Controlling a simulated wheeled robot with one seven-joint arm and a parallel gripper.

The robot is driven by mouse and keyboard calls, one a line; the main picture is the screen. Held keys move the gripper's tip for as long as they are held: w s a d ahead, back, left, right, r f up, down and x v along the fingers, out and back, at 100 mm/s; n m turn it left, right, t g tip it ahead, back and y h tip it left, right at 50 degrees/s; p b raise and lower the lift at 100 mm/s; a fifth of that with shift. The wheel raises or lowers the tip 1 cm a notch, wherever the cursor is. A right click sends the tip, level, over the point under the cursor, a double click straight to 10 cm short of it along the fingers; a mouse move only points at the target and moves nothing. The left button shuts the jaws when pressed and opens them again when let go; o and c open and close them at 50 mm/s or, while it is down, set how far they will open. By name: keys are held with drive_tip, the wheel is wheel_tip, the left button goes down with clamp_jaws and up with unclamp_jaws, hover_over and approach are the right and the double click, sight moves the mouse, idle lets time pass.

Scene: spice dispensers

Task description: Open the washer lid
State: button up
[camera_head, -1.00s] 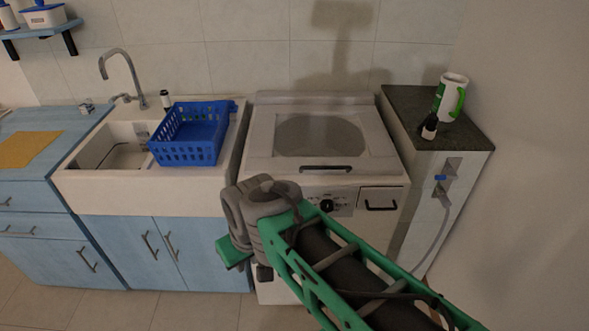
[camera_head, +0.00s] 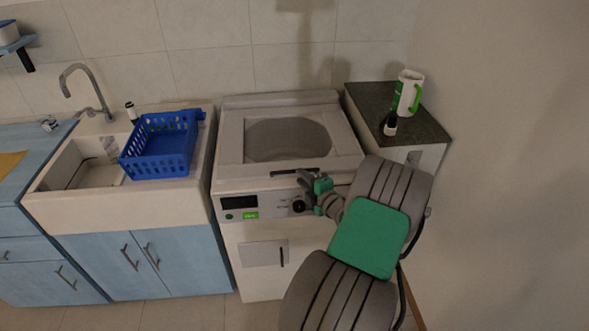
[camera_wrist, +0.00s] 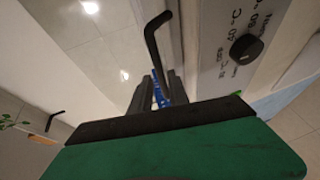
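The washer (camera_head: 228,190) is a white top-loading machine, and its lid (camera_head: 232,140), with a grey window, lies flat and shut. A black bar handle (camera_head: 293,172) runs along the lid's front edge. My gripper (camera_head: 308,179) is at the right end of this handle, just above the control panel. In the wrist view the dark fingers (camera_wrist: 161,90) stand apart with a narrow gap, blue showing through it. The bent black handle (camera_wrist: 152,40) reaches down to the fingertips. Whether they touch it is unclear. My arm hides the washer's lower right front.
A black knob (camera_head: 298,206) is close below my gripper. A blue basket (camera_head: 160,150) sits on the sink (camera_head: 95,210) to the left.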

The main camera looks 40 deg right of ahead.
drive_tip(key=p+x, duration=0.1)
drive_tip(key=x, duration=0.4)
drive_tip(key=shift+w, duration=0.15)
clamp_jaws()
idle(1.2)
